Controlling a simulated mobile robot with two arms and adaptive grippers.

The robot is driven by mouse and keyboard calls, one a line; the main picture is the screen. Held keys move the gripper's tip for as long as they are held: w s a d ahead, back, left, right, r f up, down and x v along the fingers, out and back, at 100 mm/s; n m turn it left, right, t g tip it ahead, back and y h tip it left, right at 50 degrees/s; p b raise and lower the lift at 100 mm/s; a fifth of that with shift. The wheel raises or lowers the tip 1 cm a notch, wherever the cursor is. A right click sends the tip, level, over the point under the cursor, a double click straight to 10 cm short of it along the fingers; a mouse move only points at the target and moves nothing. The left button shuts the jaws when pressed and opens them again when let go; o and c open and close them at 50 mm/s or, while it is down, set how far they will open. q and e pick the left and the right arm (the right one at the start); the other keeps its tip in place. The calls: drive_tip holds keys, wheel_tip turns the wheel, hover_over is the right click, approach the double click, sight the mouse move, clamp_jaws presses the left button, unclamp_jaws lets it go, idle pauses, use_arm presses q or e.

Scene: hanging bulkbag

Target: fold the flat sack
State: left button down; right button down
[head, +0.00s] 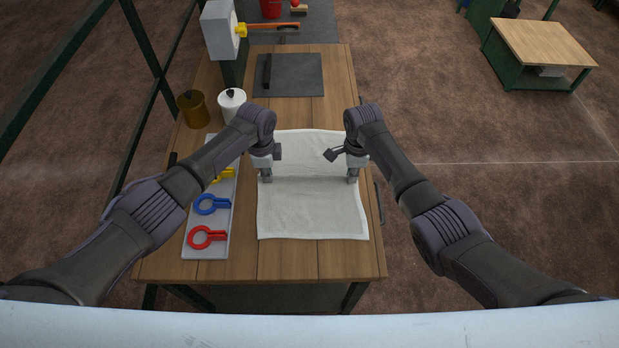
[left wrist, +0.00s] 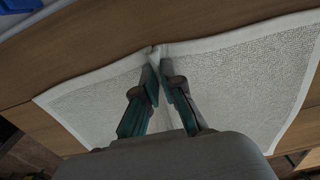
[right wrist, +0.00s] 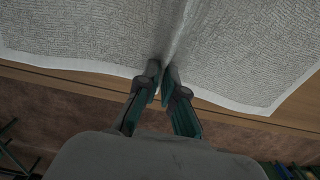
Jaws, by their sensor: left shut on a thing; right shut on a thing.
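The white flat sack (head: 312,215) lies spread on the wooden table, with a raised crease across it between my two grippers. Its far part lies behind the crease, its near part toward me. My left gripper (head: 265,180) is shut on the sack's left edge; the left wrist view shows the cloth (left wrist: 235,75) pinched up between the fingertips (left wrist: 160,70). My right gripper (head: 352,180) is shut on the sack's right edge; the right wrist view shows the cloth (right wrist: 90,35) gathered into a ridge at the fingertips (right wrist: 162,78).
A grey tray (head: 208,246) with red, blue and yellow ring tools lies left of the sack. A white canister (head: 231,103) and a brown canister (head: 193,108) stand behind it. A dark mat (head: 300,76) lies farther back. Bare wooden tabletop (head: 305,262) shows in front.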

use_arm(q)
drive_tip(key=shift+s+a+f, duration=0.1)
use_arm(e)
drive_tip(key=shift+s, duration=0.1)
idle(0.5)
